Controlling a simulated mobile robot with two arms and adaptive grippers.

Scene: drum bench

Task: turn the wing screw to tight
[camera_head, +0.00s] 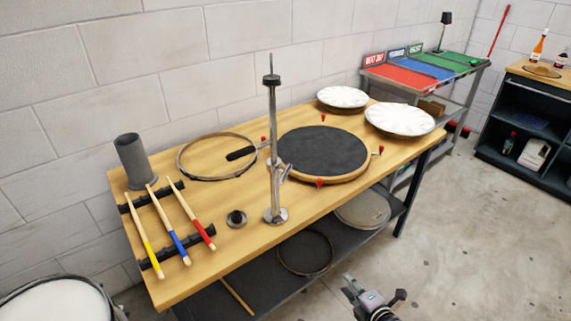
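A chrome stand (271,130) rises upright from a round base on the wooden bench, with a black piece near its top. The wing screw (285,172) appears as a small metal piece on the right side of the stand's post, low above the base. It is too small to tell how tight it is. My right gripper (374,291) is at the bottom of the view, in front of the bench and well apart from the stand. Its two dark fingers look spread and nothing shows between them. My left gripper is not in view.
The bench (225,262) also holds a round black pad (323,152), a hoop (183,160), a grey cup (134,160), drumsticks on a black rack (178,247), a small black round part (236,218) and two white drumheads (400,119). The floor at right is clear.

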